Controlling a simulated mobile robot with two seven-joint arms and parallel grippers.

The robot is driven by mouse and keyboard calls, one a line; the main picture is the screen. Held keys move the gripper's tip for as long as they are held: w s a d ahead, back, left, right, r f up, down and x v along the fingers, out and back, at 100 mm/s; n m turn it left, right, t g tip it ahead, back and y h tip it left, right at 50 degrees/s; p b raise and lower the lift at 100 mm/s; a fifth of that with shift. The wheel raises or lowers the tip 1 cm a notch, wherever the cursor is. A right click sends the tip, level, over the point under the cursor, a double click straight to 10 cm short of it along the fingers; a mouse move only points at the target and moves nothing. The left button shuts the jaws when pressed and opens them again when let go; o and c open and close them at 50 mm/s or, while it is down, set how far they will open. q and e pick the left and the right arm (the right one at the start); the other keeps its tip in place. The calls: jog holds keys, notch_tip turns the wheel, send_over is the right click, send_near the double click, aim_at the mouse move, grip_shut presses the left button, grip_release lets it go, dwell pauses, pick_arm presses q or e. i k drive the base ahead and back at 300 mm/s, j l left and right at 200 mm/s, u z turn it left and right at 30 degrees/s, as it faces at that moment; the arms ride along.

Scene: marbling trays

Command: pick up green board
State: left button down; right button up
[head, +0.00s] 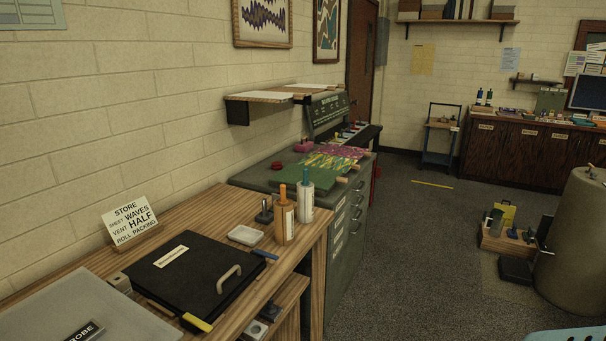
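A flat green piece (303,174), which may be the green board, lies on top of the grey drawer cabinet (262,174) beyond the wooden bench. A yellow-green patterned sheet (330,161) and a magenta patterned sheet (342,150) lie just behind it. Bottles in the foreground stand in front of part of its near edge. A dark green lettered panel (328,109) stands upright further back near the wall, and a small grey-green panel (551,101) stands on the far brown cabinet. Neither of my grippers is in view.
The wooden bench (225,207) holds a black case (190,275), a sign (130,222), a white dish (245,235), an orange bottle (284,220) and a white bottle (305,200). A large grey drum (580,240) stands at right. The floor (410,245) between is mostly clear.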

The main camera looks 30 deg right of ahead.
aim_at(323, 179)
jog(key=i+l, duration=0.15)
jog(key=l, duration=0.3)
jog(key=i+l, duration=0.15)
jog(key=l, duration=0.25)
jog(key=i+l+u, duration=0.1)
jog(key=l, duration=0.35)
jog(key=i+l, duration=0.25)
jog(key=l, duration=0.2)
jog(key=i+l, duration=0.1)
jog(key=l, duration=0.3)
jog(key=i+l, duration=0.15)
jog(key=l, duration=0.3)
jog(key=i+l+u, duration=0.1)
jog(key=l, duration=0.35)
jog(key=i+l, duration=0.2)
jog(key=l, duration=0.25)
